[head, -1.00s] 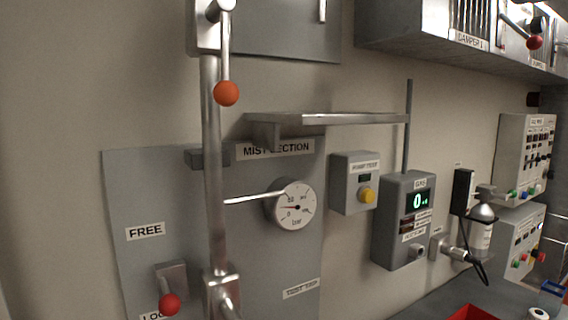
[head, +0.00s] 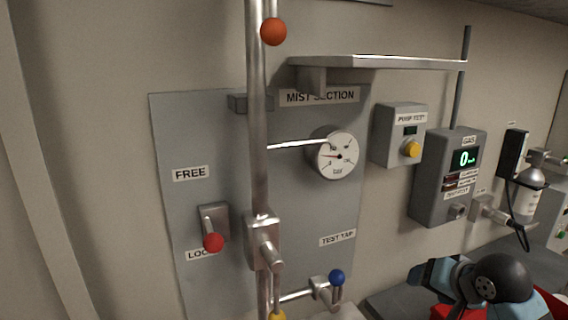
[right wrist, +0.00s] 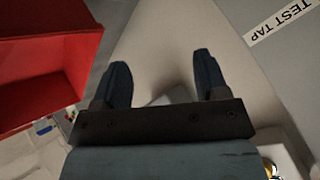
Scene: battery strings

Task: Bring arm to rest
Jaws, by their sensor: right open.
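My right gripper (right wrist: 160,64) shows in the right wrist view with its two dark fingers apart and nothing between them. A blue-grey and black part of my right arm shows at the bottom right of the head view, in front of the counter; its fingers cannot be made out there. My left arm and gripper are not in view.
A red bin (right wrist: 45,70) is close to the left of the right gripper. The wall panel has a red-knobbed lever (head: 213,242), a gauge (head: 334,155) and a blue-knobbed test tap (head: 337,278). A vertical pipe (head: 259,150) and a shelf (head: 390,62) stick out.

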